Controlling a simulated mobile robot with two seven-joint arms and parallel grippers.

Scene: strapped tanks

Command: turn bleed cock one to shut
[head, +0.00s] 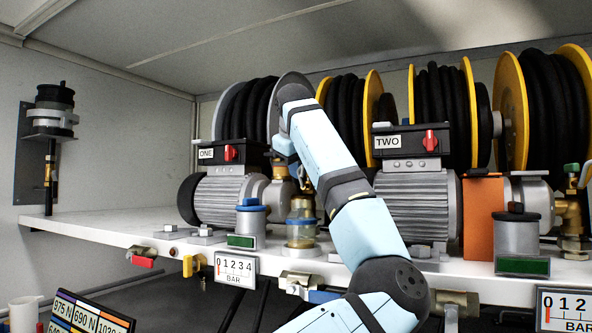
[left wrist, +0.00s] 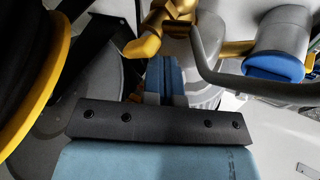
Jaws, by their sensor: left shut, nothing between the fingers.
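The pump marked ONE (head: 222,200) stands on the white shelf, with a brass fitting (head: 278,172) at its right end. In the left wrist view a brass fitting (left wrist: 180,12) with a yellow lever (left wrist: 142,47) lies just beyond my left gripper (left wrist: 165,75). No label there says which cock this is. The gripper's fingers are together and empty, with the tips close below the lever; I cannot tell whether they touch it. In the head view my own arm hides the fingertips. My right gripper is not in view.
A filter bowl with a blue band (head: 302,222) and a blue-lidded cylinder (head: 251,218) stand close by. Hose reels (head: 345,110) crowd behind. The pump marked TWO (head: 415,205) is to the right. Valves with red (head: 143,262) and blue (head: 322,296) levers hang along the shelf's front edge.

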